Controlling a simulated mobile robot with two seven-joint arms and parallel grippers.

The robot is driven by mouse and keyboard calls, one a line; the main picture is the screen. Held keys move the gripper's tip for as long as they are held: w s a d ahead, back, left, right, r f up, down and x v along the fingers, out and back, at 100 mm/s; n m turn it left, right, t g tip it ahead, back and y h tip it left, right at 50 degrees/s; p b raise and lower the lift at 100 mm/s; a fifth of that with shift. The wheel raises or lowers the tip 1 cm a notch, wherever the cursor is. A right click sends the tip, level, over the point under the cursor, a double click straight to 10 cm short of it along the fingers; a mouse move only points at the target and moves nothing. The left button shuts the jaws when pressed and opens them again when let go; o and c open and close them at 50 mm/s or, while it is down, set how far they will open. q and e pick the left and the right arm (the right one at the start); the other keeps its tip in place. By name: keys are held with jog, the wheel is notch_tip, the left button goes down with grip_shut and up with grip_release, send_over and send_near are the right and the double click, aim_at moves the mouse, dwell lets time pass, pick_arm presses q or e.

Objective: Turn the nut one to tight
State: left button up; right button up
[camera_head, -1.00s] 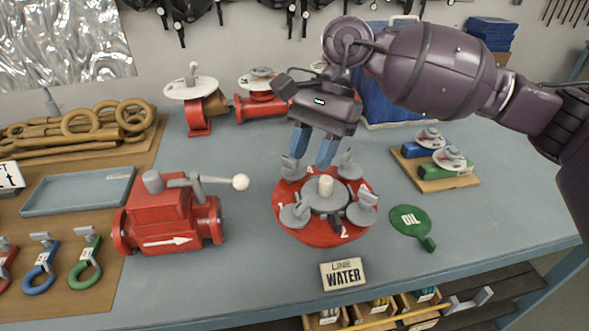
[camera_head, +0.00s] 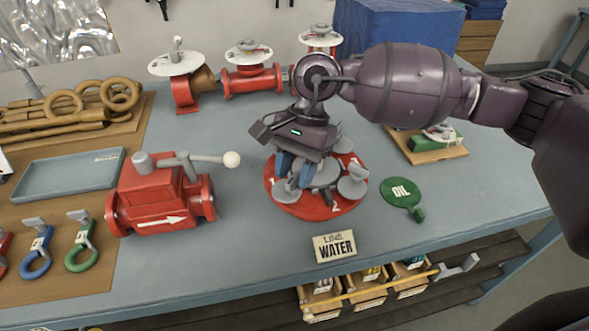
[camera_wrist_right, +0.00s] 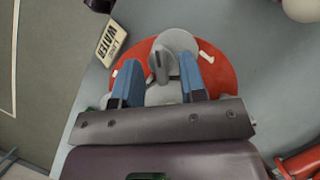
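A round red flange (camera_head: 320,210) lies on the blue-grey bench with several grey wing nuts around a grey centre hub. Nut one (camera_head: 287,191), by the white number 1, is at its left side. My right gripper (camera_head: 293,174) points down over the left part of the flange and partly hides the hub. In the right wrist view, its two blue fingers (camera_wrist_right: 160,78) are apart. A grey upright wing (camera_wrist_right: 160,63) on a round base shows between and just beyond them, with no clear contact. My left gripper is in neither view.
A red valve (camera_head: 160,195) with a white-knobbed lever stands left of the flange. A green OIL tag (camera_head: 401,192) lies to the right and a LINE WATER sign (camera_head: 334,246) in front. Red pipe fittings (camera_head: 250,80) stand behind. Bare bench lies at the right.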

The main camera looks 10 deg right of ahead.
jog(key=shift+a+f, duration=0.1)
jog(key=shift+f, duration=0.2)
jog(key=shift+c, duration=0.4)
jog(key=c, duration=0.5)
grip_shut()
